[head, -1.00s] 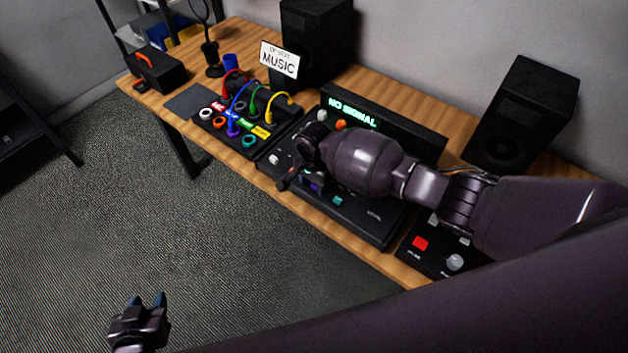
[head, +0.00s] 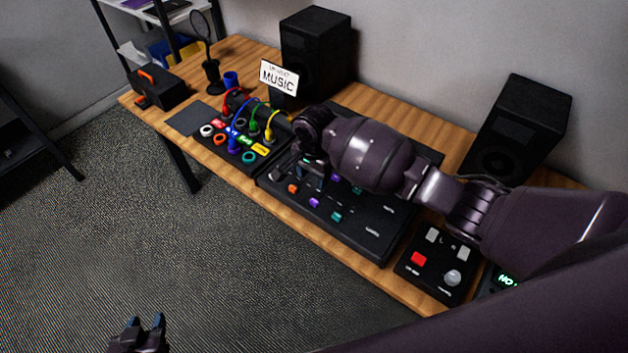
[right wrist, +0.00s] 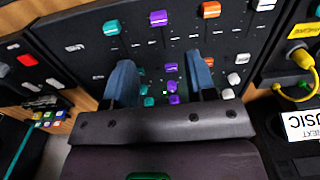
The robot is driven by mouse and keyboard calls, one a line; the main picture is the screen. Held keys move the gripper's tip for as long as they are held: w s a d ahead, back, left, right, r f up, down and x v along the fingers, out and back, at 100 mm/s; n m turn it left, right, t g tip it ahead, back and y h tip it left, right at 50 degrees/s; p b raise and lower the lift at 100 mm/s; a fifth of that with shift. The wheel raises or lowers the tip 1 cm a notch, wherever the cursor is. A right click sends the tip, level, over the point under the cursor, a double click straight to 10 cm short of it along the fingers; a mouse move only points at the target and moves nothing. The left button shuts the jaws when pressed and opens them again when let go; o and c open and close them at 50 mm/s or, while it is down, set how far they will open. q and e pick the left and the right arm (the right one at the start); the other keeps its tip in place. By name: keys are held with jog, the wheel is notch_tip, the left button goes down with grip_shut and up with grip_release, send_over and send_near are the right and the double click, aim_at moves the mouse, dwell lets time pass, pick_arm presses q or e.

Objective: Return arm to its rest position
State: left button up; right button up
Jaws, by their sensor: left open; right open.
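My right gripper (head: 308,182) is over the left part of the black mixer panel (head: 375,236) in the head view. In the right wrist view its two blue-grey fingers (right wrist: 160,82) are spread apart with nothing between them, above the panel's coloured knobs and faders. My right arm reaches in from the right and hides the back of the panel. My left gripper (head: 141,330) is at the lower left edge of the head view, open and empty over the carpet, apart from the table.
The cable box (head: 262,158), with several coloured plugs and cables, stands left of the mixer. Two black speakers (head: 316,45) (head: 515,125), a MUSIC sign (head: 279,77) and a small button box (head: 437,262) share the wooden table (head: 410,292). Carpet lies open in front.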

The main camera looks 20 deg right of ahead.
jog(key=shift+r, duration=0.1)
dwell(0.6)
jog(key=w+a+r+n+t+y, duration=0.55)
jog(key=r+n+t, duration=0.4)
jog(key=n, duration=0.35)
jog(key=s+d+f+n+t+h, duration=0.1)
jog(key=s+d+f+t+h, duration=0.3)
jog(key=s+d, duration=0.85)
jog(key=s+d+f+m+g+h, duration=0.1)
jog(key=s+d+f, duration=0.2)
jog(key=s+f, duration=0.3)
jog(key=s+d+f+m+g, duration=0.1)
jog(key=s+d+f, duration=0.3)
jog(key=s, duration=0.7)
notch_tip(320, 180, down, 2)
jog(key=shift+d+m+h, duration=0.15)
jog(key=shift+m+h, duration=0.15)
jog(key=shift+h, duration=0.05)
